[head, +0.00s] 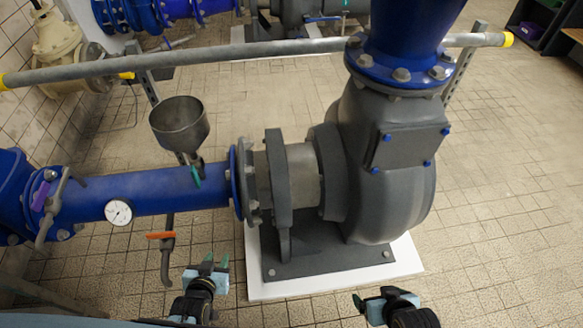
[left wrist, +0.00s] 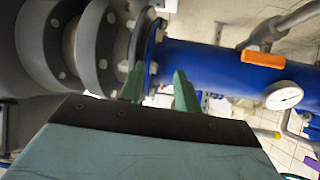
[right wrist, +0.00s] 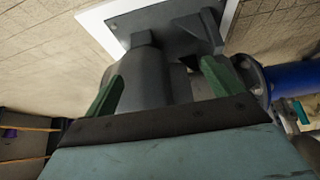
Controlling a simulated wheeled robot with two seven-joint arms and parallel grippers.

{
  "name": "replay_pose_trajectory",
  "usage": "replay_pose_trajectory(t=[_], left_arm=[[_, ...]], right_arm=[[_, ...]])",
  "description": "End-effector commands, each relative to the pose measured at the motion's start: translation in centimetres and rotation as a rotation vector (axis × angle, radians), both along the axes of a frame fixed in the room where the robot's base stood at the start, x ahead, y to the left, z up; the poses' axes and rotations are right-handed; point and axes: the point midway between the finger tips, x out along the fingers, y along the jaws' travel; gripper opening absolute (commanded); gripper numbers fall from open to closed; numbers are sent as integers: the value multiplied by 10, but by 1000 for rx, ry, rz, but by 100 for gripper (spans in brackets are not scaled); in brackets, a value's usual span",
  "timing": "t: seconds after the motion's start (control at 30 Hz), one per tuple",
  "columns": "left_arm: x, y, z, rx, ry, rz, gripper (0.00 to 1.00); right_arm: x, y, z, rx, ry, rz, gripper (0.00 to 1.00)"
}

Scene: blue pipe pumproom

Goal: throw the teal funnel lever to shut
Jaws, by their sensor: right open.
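The teal funnel lever (head: 196,176) is a small handle at the foot of the grey metal funnel (head: 179,125). It points steeply down in front of the blue pipe (head: 140,195). A teal bit at the right edge of the right wrist view (right wrist: 303,110) looks like the same lever. My left gripper (head: 216,265) is open and empty, in front of the pipe and below the lever, well apart from it. Its green fingers (left wrist: 160,88) stand apart. My right gripper (head: 376,298) is open and empty in front of the pump base, far from the lever.
An orange lever (head: 160,236) sits under the pipe, a white gauge (head: 119,212) on it, and a purple-handled lever (head: 42,200) at its left. The large grey pump (head: 385,170) stands right of the pipe. A grey rail (head: 250,51) runs behind the funnel.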

Motion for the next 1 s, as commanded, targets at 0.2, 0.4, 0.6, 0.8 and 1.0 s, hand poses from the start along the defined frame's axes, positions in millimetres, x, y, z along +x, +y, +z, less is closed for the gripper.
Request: replay_pose_trajectory(t=[0.2,0.4,0.6,0.8,1.0], left_arm=[[64,34,37,26,-318,104,33],[85,61,78,61,-517,172,33],[89,72,99,80,-596,200,33],[101,76,102,82,-604,201,33],[122,81,101,82,-602,201,33]], right_arm=[[34,8,56,36,-166,1,92],[35,9,108,56,-269,2,92],[32,9,133,66,-315,3,92],[43,15,147,91,-409,10,92],[62,27,172,143,-597,24,92]])
